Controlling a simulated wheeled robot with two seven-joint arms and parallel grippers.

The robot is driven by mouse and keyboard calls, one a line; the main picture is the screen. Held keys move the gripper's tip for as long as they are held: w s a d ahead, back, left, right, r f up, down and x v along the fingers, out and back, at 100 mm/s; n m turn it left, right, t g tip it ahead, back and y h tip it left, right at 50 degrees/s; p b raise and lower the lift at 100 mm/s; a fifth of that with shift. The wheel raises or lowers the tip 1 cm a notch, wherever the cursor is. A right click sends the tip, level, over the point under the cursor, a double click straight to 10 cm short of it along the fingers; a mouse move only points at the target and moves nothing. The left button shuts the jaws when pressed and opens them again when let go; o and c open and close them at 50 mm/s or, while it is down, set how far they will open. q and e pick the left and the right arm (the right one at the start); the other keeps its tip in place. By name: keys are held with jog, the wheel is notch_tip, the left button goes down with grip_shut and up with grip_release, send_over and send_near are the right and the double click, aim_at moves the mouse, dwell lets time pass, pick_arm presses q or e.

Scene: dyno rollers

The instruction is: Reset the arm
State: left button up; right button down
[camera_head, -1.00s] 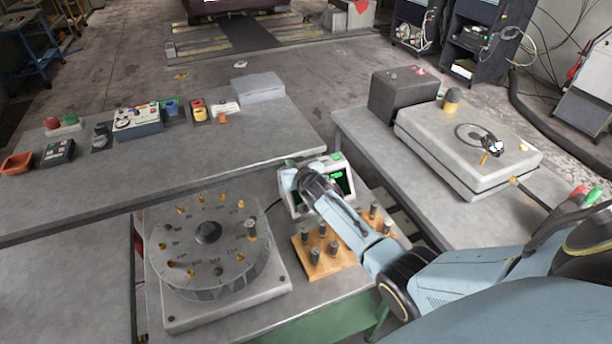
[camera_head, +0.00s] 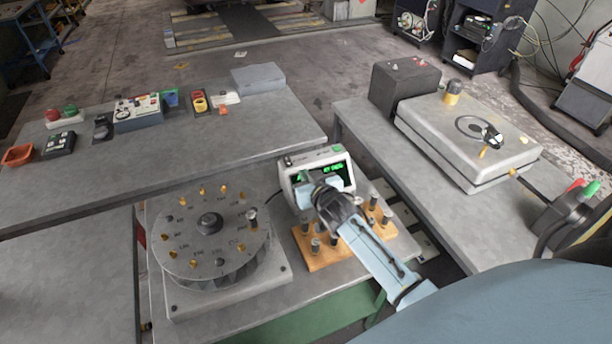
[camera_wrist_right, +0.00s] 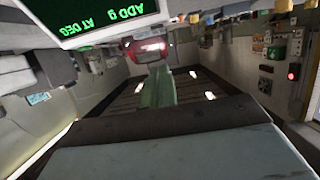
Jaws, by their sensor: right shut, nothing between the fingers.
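My right arm reaches in from the lower right in the head view. Its gripper (camera_head: 318,190) is shut and empty, in front of a white display box (camera_head: 289,180) with green text. The fingertips are partly hidden by the wrist. A wooden block (camera_head: 317,264) with several dark pegs lies below and beside the forearm, partly covered by it. The right wrist view shows the display's green text (camera_wrist_right: 98,17) close by, upside down at the top left. My left gripper is not in view.
A round dial plate (camera_head: 183,234) with several brass pins stands left of the block. A back bench (camera_head: 150,170) carries small devices. A right bench (camera_head: 405,178) holds a grey case (camera_head: 450,135) and a dark box (camera_head: 400,88). Gaps separate the benches.

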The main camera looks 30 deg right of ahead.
dwell(0.3)
jog(key=s+a+n+g+y, duration=0.1)
jog(key=s+a+g, duration=0.3)
jog(key=s, duration=0.7)
jog(key=s+a+r+n+g+y, duration=0.1)
jog(key=s+a+n+g, duration=0.15)
jog(key=s, duration=0.75)
jog(key=s+a+n+g+y, duration=0.1)
jog(key=s+a+g, duration=0.35)
jog(key=s, duration=0.65)
notch_tip(320, 180, down, 32)
jog(key=s+g+b, duration=0.1)
jog(key=s+b, duration=0.1)
jog(key=b, duration=0.5)
jog(key=s+d+f+b, duration=0.1)
jog(key=s+f+b, duration=0.1)
jog(key=s+f, duration=0.6)
jog(key=s+d+f+g+b, duration=0.1)
jog(key=s+f+b, duration=0.2)
jog(key=s+f, duration=0.5)
notch_tip(320, 180, down, 4)
jog(key=shift+d+f+b, duration=0.1)
jog(key=shift+d+b, duration=0.2)
jog(key=shift+d, duration=0.1)
jog(key=shift+s, duration=0.1)
